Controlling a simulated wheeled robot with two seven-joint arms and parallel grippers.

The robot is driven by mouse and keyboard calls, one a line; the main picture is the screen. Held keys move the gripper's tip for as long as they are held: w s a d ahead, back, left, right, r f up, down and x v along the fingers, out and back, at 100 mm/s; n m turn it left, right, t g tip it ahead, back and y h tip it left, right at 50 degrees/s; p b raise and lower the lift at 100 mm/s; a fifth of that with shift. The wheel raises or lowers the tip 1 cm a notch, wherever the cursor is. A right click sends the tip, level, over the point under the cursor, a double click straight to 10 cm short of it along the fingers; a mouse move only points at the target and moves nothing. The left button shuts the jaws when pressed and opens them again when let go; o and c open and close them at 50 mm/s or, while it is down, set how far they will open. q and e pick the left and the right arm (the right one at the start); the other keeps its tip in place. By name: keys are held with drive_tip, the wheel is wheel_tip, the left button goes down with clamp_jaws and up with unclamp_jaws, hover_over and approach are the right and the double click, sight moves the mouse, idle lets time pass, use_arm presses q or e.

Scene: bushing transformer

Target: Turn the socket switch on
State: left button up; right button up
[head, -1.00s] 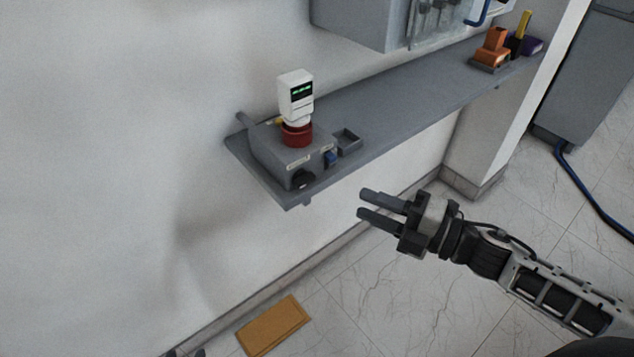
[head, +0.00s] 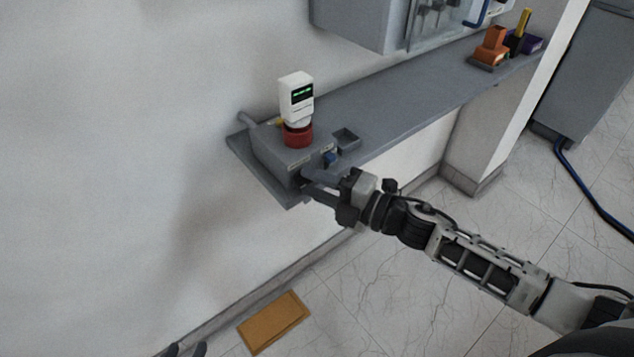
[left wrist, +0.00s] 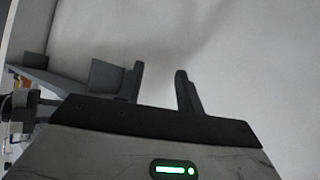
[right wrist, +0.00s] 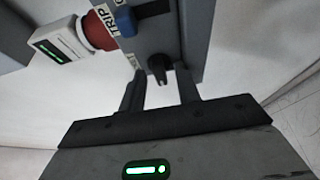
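A grey socket box (head: 280,152) sits on the near left end of the wall shelf. A red socket (head: 298,134) on it carries a white plug-like device (head: 296,97) with a green display. A black rotary knob (right wrist: 157,68) shows on the box's face in the right wrist view; in the head view my gripper hides it. My right gripper (head: 306,183) is open at the box's front, and the knob appears between its fingertips; contact cannot be told. My left gripper (head: 187,350) shows only its tips at the head view's bottom edge; it is open and empty (left wrist: 160,72).
A blue switch (right wrist: 125,21) is on the box beside the knob. A small open grey tray (head: 346,138) stands right of the box on the shelf (head: 400,100). Orange and purple holders (head: 492,50) stand at its far end. A brown board (head: 273,322) lies on the floor.

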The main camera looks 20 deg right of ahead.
clamp_jaws()
